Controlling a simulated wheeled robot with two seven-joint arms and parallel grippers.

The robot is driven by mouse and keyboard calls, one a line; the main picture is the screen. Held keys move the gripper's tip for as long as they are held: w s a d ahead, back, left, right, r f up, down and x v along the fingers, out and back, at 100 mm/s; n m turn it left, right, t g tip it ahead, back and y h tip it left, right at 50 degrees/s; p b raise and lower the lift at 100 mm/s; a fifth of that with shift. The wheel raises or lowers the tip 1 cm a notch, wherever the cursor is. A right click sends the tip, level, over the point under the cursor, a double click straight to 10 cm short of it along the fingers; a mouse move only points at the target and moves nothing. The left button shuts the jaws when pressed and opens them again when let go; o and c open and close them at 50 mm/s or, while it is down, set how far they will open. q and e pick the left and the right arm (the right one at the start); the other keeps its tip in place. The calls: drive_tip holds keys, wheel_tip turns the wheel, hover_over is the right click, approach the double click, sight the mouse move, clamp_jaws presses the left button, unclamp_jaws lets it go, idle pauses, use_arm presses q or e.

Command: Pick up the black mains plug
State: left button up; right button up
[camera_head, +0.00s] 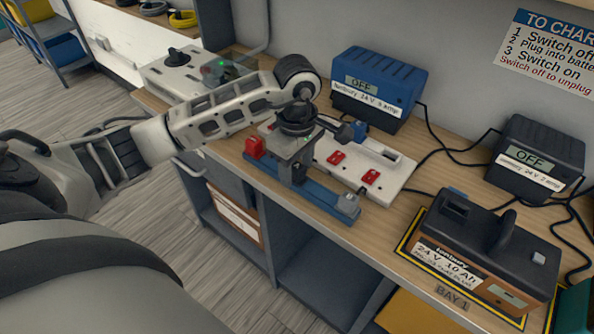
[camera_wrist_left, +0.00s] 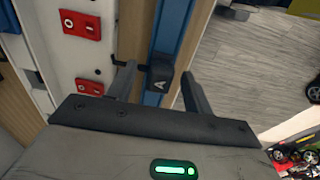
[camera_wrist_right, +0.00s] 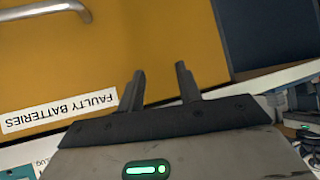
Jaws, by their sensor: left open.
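A black plug-like block marked with a white A (camera_wrist_left: 160,76) shows in the left wrist view, over a blue rail (camera_wrist_left: 172,30). I take it as the black mains plug. A dark cord or pin reaches from it to the left. My left gripper (camera_wrist_left: 158,72) is open, with one finger on each side of the block and nothing clamped. How far the fingers reach down around it is unclear. In the head view my left gripper (camera_head: 296,160) is above the blue rail (camera_head: 325,203) and hides the block. My right gripper (camera_wrist_right: 160,70) is open and empty, seen only in its wrist view.
A white socket strip (camera_head: 395,188) with red switches lies behind the rail. A blue charger (camera_head: 378,82), a dark charger (camera_head: 535,150) and a battery (camera_head: 490,245) stand on the bench with loose black cables. An orange panel labelled FAULTY BATTERIES (camera_wrist_right: 165,35) faces my right gripper.

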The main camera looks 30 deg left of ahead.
use_arm(q)
drive_tip(key=shift+f, duration=0.3)
drive_tip(key=c, duration=1.1)
drive_tip(key=shift+r, duration=0.15)
